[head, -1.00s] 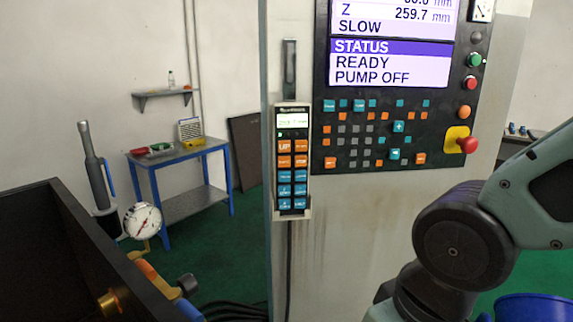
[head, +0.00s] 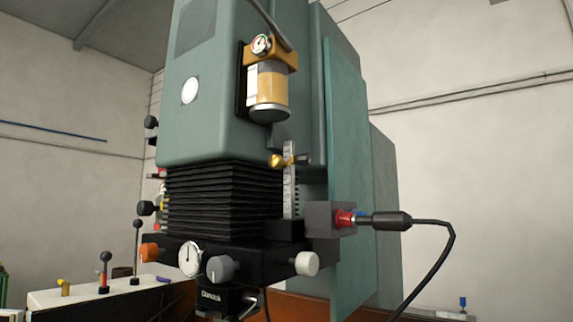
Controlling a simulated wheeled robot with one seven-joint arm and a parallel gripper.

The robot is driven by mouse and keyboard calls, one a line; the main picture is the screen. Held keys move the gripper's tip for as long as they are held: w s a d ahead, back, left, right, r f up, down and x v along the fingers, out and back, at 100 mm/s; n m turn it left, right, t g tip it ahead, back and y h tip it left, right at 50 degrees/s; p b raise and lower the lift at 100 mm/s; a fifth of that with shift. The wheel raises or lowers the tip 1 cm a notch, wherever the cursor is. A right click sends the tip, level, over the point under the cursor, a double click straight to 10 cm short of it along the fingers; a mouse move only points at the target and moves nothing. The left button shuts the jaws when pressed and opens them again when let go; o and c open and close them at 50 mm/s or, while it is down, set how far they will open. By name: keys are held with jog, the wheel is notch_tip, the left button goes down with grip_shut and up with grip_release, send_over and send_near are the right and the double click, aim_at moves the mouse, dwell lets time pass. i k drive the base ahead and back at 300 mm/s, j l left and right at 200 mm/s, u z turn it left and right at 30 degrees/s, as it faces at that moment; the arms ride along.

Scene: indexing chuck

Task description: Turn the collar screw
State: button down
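No part is marked as the collar screw in the head view. A brass collar-like piece (head: 281,160) with a dark stub on its right sits on an upright graduated scale (head: 290,188), beside the black bellows (head: 220,198) of a large green machine head (head: 212,110). I cannot tell whether this is the collar screw. Below the bellows is a black block with an orange knob (head: 150,252), a round dial (head: 189,258), a grey knob (head: 219,268) and a white knob (head: 307,263). My gripper is not in view.
A black cable (head: 448,250) runs from a plug (head: 385,221) at a grey box on the right and hangs down. An oil-bowl unit with gauge (head: 268,85) is mounted above the scale. Ball-topped levers (head: 105,270) stand at lower left.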

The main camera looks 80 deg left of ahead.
aim_at(306, 159)
jog(key=u, duration=2.35)
